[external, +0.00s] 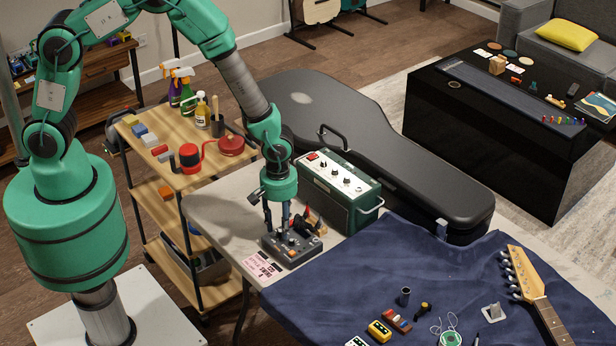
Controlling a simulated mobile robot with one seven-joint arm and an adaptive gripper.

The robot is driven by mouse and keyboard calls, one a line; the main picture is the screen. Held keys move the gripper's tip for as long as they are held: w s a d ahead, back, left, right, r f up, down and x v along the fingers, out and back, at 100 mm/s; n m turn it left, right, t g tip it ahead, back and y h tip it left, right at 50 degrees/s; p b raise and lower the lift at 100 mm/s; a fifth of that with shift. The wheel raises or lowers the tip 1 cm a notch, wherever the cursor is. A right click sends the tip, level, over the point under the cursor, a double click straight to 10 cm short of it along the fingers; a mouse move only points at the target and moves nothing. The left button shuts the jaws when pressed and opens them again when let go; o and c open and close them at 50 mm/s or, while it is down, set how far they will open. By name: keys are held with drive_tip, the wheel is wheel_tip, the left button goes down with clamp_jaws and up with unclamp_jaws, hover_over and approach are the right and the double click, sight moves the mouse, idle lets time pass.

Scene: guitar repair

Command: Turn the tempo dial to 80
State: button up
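A dark grey box (291,246) with several knobs and a red part on its top lies at the near left of the worktable. My gripper (277,228) points straight down over the box's left rear part. Its fingers are dark and their tips are at or just above the box top. The fingers look a little apart, but whether a knob is between them is too small to tell. No tempo dial marking or number can be read here.
A green amplifier (337,192) with a handle and knobs stands just behind the box. A pink printed card (262,268) lies in front of it. A blue cloth (340,280) with small tools and a guitar neck (530,290) covers the right side. A black guitar case (400,160) lies behind.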

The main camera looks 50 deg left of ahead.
sight(280, 231)
wheel_tip(280, 231, up, 11)
idle(0.5)
idle(0.3)
drive_tip(key=shift+r, duration=0.1)
drive_tip(key=a+r+m+t+h, duration=0.1)
drive_tip(key=a+r+m, duration=0.1)
drive_tip(key=a+r, duration=0.85)
drive_tip(key=a+r+m+t, duration=0.1)
drive_tip(key=a+r+m, duration=0.1)
drive_tip(key=a+r, duration=0.85)
drive_tip(key=s+a+r+m+t+y+b, duration=0.1)
drive_tip(key=s+a+r+m+t, duration=0.2)
drive_tip(key=s+a+r, duration=1.2)
drive_tip(key=shift+s+a+r+m+t, duration=0.25)
drive_tip(key=shift+s+r+m, duration=0.2)
drive_tip(key=shift+s+m, duration=0.9)
